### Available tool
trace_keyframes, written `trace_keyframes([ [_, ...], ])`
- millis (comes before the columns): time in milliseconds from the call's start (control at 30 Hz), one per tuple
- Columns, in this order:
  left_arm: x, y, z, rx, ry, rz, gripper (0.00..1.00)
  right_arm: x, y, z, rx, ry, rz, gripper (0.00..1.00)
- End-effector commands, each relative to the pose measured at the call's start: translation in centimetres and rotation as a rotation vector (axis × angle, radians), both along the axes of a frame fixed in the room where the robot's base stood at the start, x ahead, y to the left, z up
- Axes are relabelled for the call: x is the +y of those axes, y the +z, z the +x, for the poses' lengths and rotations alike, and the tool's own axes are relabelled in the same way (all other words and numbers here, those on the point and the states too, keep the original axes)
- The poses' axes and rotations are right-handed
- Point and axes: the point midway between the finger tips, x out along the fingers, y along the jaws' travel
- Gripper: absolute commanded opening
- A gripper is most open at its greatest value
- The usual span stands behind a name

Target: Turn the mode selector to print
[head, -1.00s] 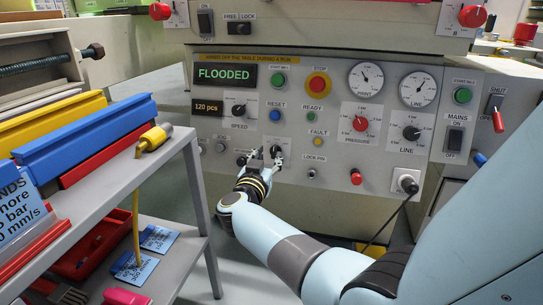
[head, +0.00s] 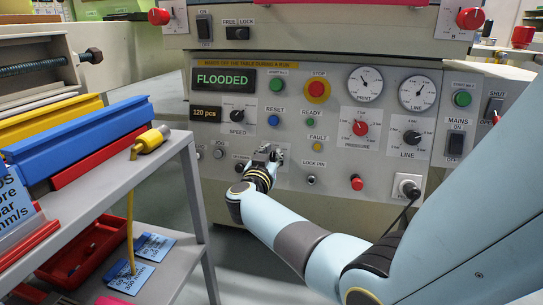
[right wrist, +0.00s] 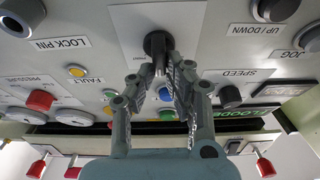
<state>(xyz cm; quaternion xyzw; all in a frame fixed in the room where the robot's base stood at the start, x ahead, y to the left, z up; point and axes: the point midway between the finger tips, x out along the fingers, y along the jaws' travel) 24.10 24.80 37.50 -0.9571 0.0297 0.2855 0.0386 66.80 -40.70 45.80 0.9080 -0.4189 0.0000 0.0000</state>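The mode selector appears to be the black knob (right wrist: 158,44) on a pale plate in the right wrist view, with a narrow grip bar pointing towards my gripper. My right gripper (right wrist: 157,76) has its two fingers on either side of this bar, with a visible gap between them; I cannot tell whether either touches it. In the head view my right gripper (head: 268,152) is at the lower middle of the control panel (head: 225,180) and hides the selector and its label. The selector's setting cannot be read. My left gripper is not in view.
Close around are the speed knob (head: 237,115), the blue reset button (head: 274,120), the yellow fault button (head: 317,147) and the lock pin (head: 311,180). The display (head: 224,79) reads FLOODED. A grey shelf (head: 185,145) with squeegees stands at the left.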

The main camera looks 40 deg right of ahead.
Motion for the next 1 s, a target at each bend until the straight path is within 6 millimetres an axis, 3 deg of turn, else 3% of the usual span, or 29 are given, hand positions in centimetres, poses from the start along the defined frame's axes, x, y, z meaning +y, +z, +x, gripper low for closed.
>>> trace_keyframes([
  [67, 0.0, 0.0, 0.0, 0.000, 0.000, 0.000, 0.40, 0.0, 0.0, 0.0, 0.000, 0.000, 0.000, 0.00],
  [533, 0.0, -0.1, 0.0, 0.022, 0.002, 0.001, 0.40, 0.0, 0.1, -0.1, -0.035, -0.016, 0.030, 0.00],
  [1000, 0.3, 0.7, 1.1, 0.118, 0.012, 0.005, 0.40, -0.2, 0.0, -0.3, -0.286, -0.123, 0.247, 0.00],
])
